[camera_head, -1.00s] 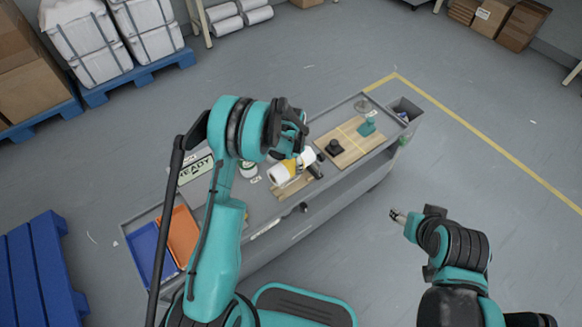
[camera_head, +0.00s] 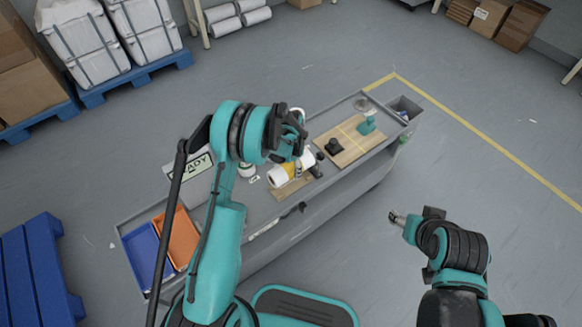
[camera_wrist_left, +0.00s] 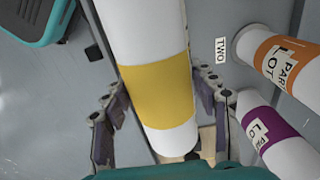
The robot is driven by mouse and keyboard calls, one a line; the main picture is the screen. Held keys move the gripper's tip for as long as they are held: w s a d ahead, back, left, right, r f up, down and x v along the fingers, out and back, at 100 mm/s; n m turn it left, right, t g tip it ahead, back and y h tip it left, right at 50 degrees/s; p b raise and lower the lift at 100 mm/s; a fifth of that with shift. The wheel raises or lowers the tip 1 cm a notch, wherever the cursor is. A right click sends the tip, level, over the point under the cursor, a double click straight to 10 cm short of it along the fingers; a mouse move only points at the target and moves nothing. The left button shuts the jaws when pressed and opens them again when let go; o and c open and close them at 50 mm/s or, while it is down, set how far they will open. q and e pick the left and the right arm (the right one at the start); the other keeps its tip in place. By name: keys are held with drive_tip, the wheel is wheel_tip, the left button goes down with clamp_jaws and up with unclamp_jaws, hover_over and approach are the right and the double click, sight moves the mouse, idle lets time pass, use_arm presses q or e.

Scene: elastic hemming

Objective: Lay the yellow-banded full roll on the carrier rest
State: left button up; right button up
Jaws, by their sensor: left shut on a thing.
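The yellow-banded full roll (camera_head: 281,176) is white with a wide yellow band. It lies tilted across the picture low over a small wooden board (camera_head: 283,193), which I take for the carrier rest. I cannot tell if they touch. My left gripper (camera_head: 297,154) is over the roll and shut on it. In the left wrist view the roll (camera_wrist_left: 157,92) runs between the two fingers, one on each side near the yellow band. A pale wooden piece shows below its end. My right gripper (camera_head: 395,217) is off to the right, clear of the cart; its jaws are too small to read.
In the wrist view an orange-banded roll (camera_wrist_left: 288,62) and a purple-banded roll (camera_wrist_left: 277,139) are close at right. The grey cart also bears a wooden board (camera_head: 350,141) with a black fixture, an orange tray (camera_head: 183,238), a blue tray (camera_head: 143,246) and a READY sign (camera_head: 188,166).

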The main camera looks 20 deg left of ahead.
use_arm(q)
wheel_tip(320, 180, down, 3)
drive_tip(key=shift+r+b, duration=0.1)
drive_tip(key=shift+b, duration=0.45)
drive_tip(key=shift+f, duration=1.3)
drive_tip(key=shift+f, duration=0.6)
drive_tip(key=o, duration=1.8)
wheel_tip(320, 180, up, 12)
drive_tip(key=shift+r, duration=0.1)
